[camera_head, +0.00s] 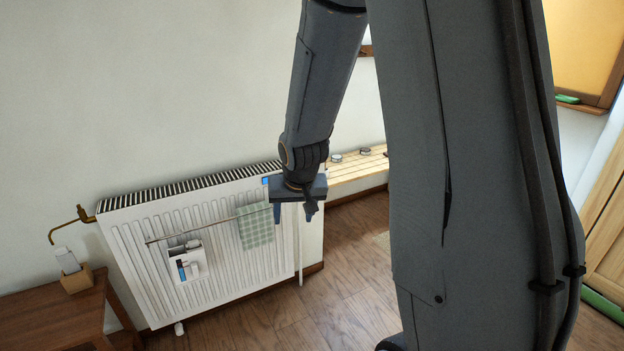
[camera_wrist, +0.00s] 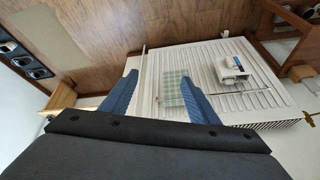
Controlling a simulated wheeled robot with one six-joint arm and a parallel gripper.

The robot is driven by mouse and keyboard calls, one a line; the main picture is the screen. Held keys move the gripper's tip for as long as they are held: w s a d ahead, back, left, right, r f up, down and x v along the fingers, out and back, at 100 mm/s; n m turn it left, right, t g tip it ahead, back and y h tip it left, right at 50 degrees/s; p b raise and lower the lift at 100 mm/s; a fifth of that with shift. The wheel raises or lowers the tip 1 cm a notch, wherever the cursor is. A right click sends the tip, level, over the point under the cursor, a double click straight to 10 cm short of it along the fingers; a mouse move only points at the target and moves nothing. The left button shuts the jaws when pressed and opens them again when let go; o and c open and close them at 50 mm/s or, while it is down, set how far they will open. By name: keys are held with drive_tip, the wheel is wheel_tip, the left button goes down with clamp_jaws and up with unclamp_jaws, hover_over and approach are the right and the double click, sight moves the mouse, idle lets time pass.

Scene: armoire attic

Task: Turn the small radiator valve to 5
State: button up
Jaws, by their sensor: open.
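The white panel radiator (camera_head: 130,245) stands against the wall in the head view. A small brass valve fitting (camera_head: 86,215) with a bent pipe sits at its upper left corner; no numbers can be read on it. A small white knob-like part (camera_head: 179,328) shows at the radiator's lower edge; I cannot tell if it is a valve or a foot. My gripper (camera_head: 293,213) is open and empty near the radiator's right end, well apart from the brass fitting. In the wrist view my open fingers (camera_wrist: 158,78) point toward the radiator (camera_wrist: 205,62).
A rail on the radiator holds a green checked towel (camera_head: 256,226) and a white caddy (camera_head: 189,263) with small items. A wooden table (camera_head: 55,315) with a small box (camera_head: 76,280) stands at left. A slatted bench (camera_head: 350,171) is at right. The wooden floor (camera_head: 330,290) in front is clear.

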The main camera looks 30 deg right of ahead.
drive_tip(key=w+d+f+m+t+b, duration=0.1)
drive_tip(key=w+d+f+t, duration=0.1)
drive_tip(key=w+d, duration=0.35)
drive_tip(key=w+d+f+m+t, duration=0.2)
drive_tip(key=w+d, duration=0.1)
drive_tip(key=w, duration=0.6)
drive_tip(key=w+d+f+m+t+b, duration=0.1)
drive_tip(key=w+d+f+t, duration=0.2)
drive_tip(key=w, duration=0.4)
drive_tip(key=w+d+f+m+t+y, duration=0.1)
drive_tip(key=w+d+f+m+t, duration=0.15)
drive_tip(key=d, duration=0.25)
drive_tip(key=w+d+f+m+t, duration=0.1)
drive_tip(key=w+d+f+t, duration=0.1)
drive_tip(key=w+d+t, duration=0.15)
drive_tip(key=shift+w+d+b, duration=0.15)
drive_tip(key=shift+w+b, duration=0.05)
drive_tip(key=shift+w, duration=1.65)
drive_tip(key=shift+w+d+b, duration=0.1)
drive_tip(key=shift+w+b, duration=0.1)
drive_tip(key=shift+w, duration=1.65)
drive_tip(key=shift+c, duration=0.3)
drive_tip(key=c, duration=1)
